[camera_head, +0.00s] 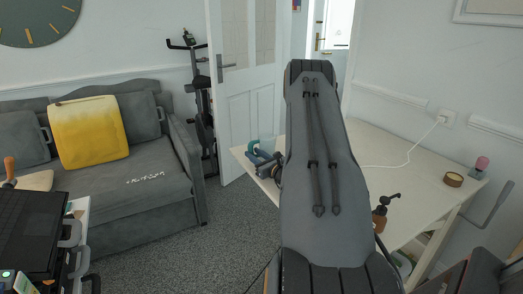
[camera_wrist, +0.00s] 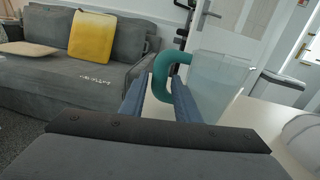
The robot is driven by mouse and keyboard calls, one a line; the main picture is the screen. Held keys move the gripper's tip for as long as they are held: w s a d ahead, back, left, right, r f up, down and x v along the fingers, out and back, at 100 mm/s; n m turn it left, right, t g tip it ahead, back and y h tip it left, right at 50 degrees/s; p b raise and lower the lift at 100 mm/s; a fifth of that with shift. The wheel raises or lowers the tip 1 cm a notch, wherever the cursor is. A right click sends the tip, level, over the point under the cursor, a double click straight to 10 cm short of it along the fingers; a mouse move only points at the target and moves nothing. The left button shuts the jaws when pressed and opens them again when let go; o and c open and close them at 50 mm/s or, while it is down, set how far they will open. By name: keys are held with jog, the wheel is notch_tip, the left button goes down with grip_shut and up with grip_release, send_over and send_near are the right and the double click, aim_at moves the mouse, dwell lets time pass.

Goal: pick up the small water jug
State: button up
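The small water jug (camera_wrist: 222,82) has a pale, see-through body and a thick teal handle (camera_wrist: 160,82). In the wrist view it stands upright just ahead and to the right. My gripper (camera_wrist: 164,78) has its two blue fingers apart, one on each side of the lower handle. I see no clear sign of them clamped on it. In the head view the teal handle (camera_head: 253,146) shows just left of my arm, close to my gripper (camera_head: 262,160). My arm hides part of the jug there.
The white table (camera_head: 410,160) holds a pump bottle (camera_head: 381,216), a small round tin (camera_head: 453,180) and a white cable. A grey sofa (camera_head: 130,185) with a yellow cushion (camera_head: 88,131) stands at left. The white door (camera_head: 245,90) is behind the jug.

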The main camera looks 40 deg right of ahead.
aim_at(251, 150)
jog(key=shift+w+d, duration=0.2)
jog(key=shift+w, duration=1.3)
jog(key=shift+c, duration=0.2)
grip_shut()
jog(key=shift+r, duration=0.25)
